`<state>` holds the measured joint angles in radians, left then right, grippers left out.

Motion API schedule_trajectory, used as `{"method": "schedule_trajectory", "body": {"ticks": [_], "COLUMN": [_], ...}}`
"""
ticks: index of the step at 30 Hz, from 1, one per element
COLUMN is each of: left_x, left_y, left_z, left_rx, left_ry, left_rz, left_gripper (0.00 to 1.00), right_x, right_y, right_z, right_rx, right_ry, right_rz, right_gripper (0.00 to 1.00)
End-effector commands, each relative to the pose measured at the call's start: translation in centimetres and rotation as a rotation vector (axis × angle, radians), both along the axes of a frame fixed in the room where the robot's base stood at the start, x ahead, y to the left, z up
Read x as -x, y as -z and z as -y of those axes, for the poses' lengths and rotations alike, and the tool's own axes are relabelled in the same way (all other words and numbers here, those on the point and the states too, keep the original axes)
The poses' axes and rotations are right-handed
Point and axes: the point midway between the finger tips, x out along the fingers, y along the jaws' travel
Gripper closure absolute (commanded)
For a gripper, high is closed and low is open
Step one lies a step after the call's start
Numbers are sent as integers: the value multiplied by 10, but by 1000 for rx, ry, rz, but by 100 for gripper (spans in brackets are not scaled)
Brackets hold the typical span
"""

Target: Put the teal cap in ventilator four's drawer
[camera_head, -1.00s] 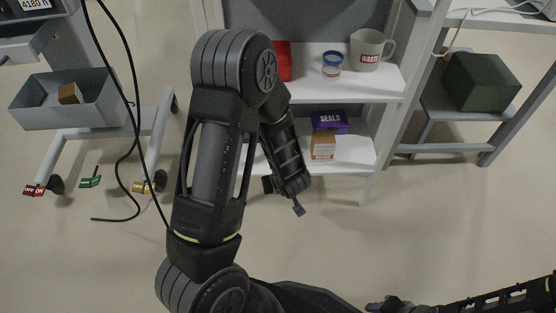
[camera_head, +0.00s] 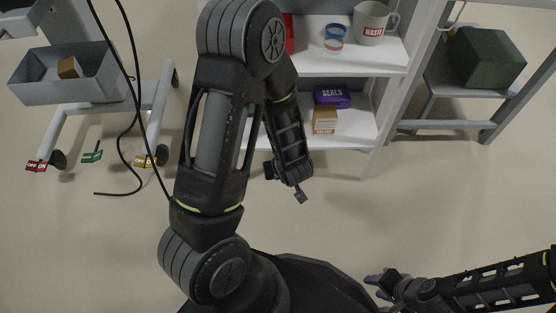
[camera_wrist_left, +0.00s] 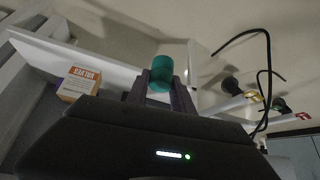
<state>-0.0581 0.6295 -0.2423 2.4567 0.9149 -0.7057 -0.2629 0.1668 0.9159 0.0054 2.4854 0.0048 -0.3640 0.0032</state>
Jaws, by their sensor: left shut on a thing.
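The teal cap (camera_wrist_left: 174,79) is in the left wrist view, held upright between the two fingers of my left gripper (camera_wrist_left: 162,88), which is shut on it. In the head view the left arm reaches down in front of the shelf; its end is near the shelf's lower front, and the cap cannot be made out there. My right gripper (camera_head: 376,287) is low at the right of centre, above bare floor, with its fingertips apart and empty. A grey drawer-like part (camera_head: 22,22) shows at the top left edge. No number four is readable.
A grey bin (camera_head: 50,93) holding a brown block (camera_head: 69,68) stands at the left, by a wheeled base and hanging black cables. A dark green box (camera_head: 484,58) sits at the right. The front floor is clear.

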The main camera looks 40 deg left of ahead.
Motion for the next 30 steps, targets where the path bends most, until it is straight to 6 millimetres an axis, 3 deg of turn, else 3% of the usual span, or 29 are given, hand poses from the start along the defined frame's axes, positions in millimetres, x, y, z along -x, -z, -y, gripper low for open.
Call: {"method": "schedule_trajectory", "body": {"ticks": [5, 14, 17, 22, 27, 30], "left_x": [-15, -94, -124, -176, -197, -199], "left_y": [-4, -39, -61, -131, -195, -216], "left_z": [5, 35, 49, 82, 104, 110], "left_rx": [-1, -7, -10, -5, -3, -3], "left_ry": [36, 262, 366, 604, 775, 825], "left_rz": [3, 9, 8, 13, 11, 6], "left_gripper": [100, 100, 100, 100, 100, 100], "right_x": [0, 0, 0, 0, 0, 0], "right_y": [0, 0, 0, 0, 0, 0], "right_z": [0, 0, 0, 0, 0, 0], "right_rx": [0, 0, 0, 0, 0, 0], "right_ry": [0, 0, 0, 0, 0, 0], "right_rz": [0, 0, 0, 0, 0, 0], "right_gripper": [64, 64, 64, 64, 64, 64]}}
